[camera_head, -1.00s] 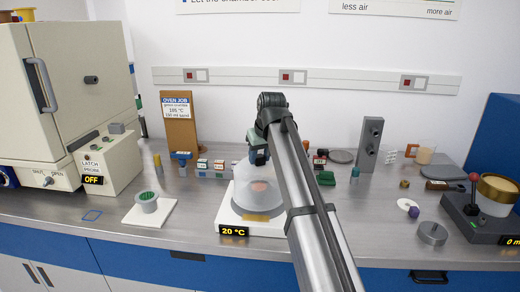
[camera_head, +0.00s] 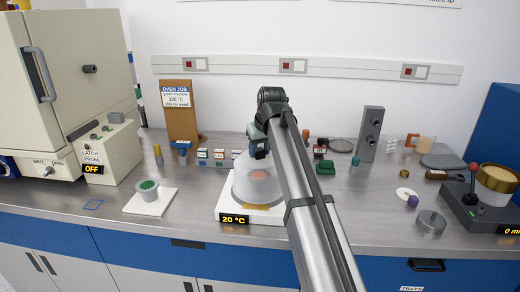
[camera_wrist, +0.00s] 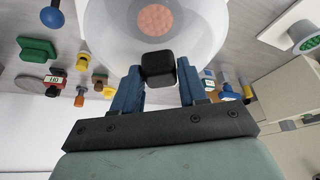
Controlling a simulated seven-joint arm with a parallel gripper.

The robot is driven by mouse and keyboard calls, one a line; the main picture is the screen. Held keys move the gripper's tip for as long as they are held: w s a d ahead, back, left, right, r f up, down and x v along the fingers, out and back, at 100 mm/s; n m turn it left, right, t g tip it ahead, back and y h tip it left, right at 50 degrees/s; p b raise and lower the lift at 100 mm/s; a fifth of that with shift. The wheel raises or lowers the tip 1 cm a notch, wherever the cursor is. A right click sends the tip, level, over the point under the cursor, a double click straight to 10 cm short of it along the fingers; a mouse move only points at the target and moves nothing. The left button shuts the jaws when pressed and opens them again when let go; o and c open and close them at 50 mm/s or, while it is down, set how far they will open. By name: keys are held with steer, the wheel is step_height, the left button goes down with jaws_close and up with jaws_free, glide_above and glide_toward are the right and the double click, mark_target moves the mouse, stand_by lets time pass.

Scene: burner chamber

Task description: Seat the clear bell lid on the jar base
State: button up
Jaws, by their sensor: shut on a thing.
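The clear bell lid (camera_head: 258,188) is a translucent dome over the white base (camera_head: 272,217) with the 20 °C display. My gripper (camera_head: 257,151) is shut on the lid's black knob (camera_wrist: 158,67); in the wrist view, blue fingers stand on both sides of it. The lid looks upright. An orange-pink disc (camera_wrist: 155,18) shows through the dome, and a yellow patch (camera_head: 256,206) shows near the base's front. I cannot tell whether the lid's rim touches the base. My arm hides the right side of the lid and base.
A green-topped cup (camera_head: 148,192) stands on a white plate at left, before the oven (camera_head: 65,90). Several small blocks lie behind the base, with a green block (camera_head: 325,167) to the right. A grey weight (camera_head: 431,222) stands farther right. The bench between cup and base is clear.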

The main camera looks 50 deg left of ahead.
steer(key=shift+f, duration=0.7)
steer(key=o, duration=1.1)
steer(key=shift+o, duration=0.2)
steer(key=v, duration=1.3)
steer(key=shift+r, duration=0.4)
steer(key=shift+d, duration=0.15)
